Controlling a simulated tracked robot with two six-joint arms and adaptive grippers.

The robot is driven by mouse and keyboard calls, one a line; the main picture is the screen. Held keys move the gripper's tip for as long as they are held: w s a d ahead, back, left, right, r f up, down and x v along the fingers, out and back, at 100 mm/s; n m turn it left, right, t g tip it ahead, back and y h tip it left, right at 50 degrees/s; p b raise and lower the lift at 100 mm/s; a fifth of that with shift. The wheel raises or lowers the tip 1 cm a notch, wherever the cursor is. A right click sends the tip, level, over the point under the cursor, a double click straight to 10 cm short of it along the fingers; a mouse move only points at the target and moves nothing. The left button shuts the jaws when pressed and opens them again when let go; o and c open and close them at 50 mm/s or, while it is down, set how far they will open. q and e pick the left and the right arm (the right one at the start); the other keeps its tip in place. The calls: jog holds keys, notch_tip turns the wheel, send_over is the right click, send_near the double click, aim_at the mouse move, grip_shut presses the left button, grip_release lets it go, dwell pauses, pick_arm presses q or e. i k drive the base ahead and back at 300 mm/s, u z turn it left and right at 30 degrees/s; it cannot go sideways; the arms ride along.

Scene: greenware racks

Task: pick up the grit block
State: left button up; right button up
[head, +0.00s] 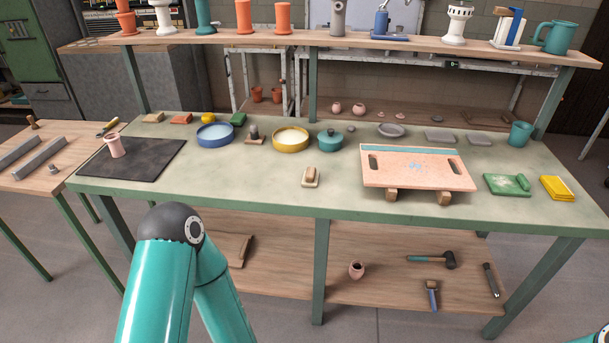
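I cannot tell for certain which item is the grit block; several small blocks lie on the green worktable (250,180). A brown block sits on a pale base (311,178) near the table's front middle. At the back left are a tan block (153,117), an orange block (181,119) and a dark green block (238,118). None of them is touched by an arm. My teal arm shows at the bottom left, in front of the table, but neither of my grippers is in view.
A pink board (418,170) on wooden feet is at the right. The front left-middle is clear.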

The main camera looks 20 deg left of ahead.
aim_at(311, 176)
jog(key=i, duration=0.85)
jog(key=z, duration=0.05)
